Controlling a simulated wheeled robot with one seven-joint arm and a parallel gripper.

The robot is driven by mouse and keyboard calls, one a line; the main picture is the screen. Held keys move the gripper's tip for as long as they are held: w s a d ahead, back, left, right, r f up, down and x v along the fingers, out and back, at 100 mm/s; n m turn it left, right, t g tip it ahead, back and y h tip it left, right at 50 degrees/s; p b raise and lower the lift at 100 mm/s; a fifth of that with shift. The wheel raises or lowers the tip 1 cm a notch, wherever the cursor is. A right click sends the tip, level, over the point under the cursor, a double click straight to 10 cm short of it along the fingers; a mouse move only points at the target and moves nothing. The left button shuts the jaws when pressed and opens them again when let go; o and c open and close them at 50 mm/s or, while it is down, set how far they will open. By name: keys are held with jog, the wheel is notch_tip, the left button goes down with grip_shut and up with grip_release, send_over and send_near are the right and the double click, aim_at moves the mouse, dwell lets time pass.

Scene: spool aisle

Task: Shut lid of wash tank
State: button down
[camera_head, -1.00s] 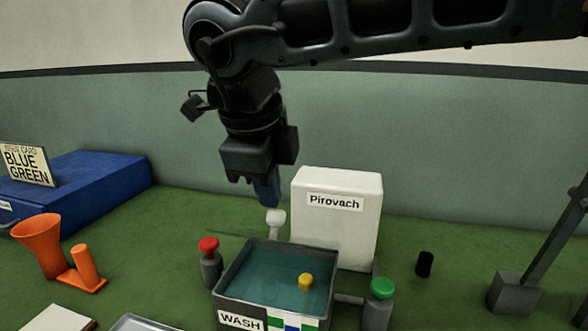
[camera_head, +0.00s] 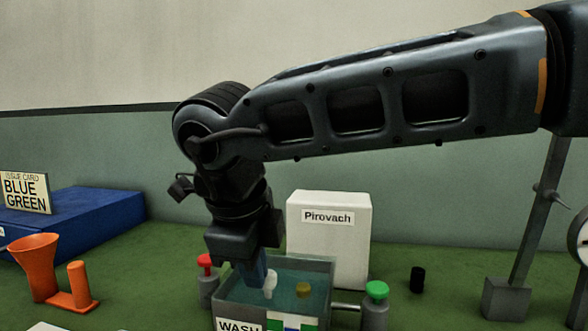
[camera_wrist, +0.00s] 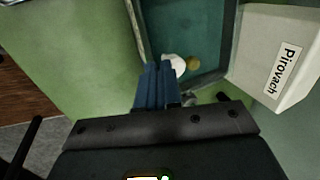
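The wash tank (camera_head: 243,292) stands on the green table in the head view, its front label reading WASH. A see-through lid (camera_head: 318,267) appears tilted over it, partly lowered; its exact angle is hard to tell. A white knob (camera_head: 270,285), apparently the lid's, is beside my fingertips and also shows in the wrist view (camera_wrist: 174,65). A yellow object (camera_head: 303,289) looks dimmed, seen through the lid. My gripper (camera_head: 255,283) has its blue fingers close together with nothing visible between them; the tips (camera_wrist: 160,66) are at the knob, with contact unclear.
A white Pirovach box (camera_head: 330,245) stands right behind the tank. A red-topped post (camera_head: 205,262) and a green-topped post (camera_head: 376,292) flank it. An orange funnel stand (camera_head: 36,265) and blue block (camera_head: 95,220) are left. A small black cylinder (camera_head: 417,279) stands right.

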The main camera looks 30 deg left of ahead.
jog(key=shift+s+d+f, duration=0.1)
jog(key=shift+s+f, duration=0.1)
jog(key=shift+f, duration=0.4)
jog(key=s+d+r+p, duration=0.1)
jog(key=s+d+r, duration=0.1)
jog(key=s+r, duration=0.6)
jog(key=shift+s+p, duration=0.3)
jog(key=shift+s, duration=0.25)
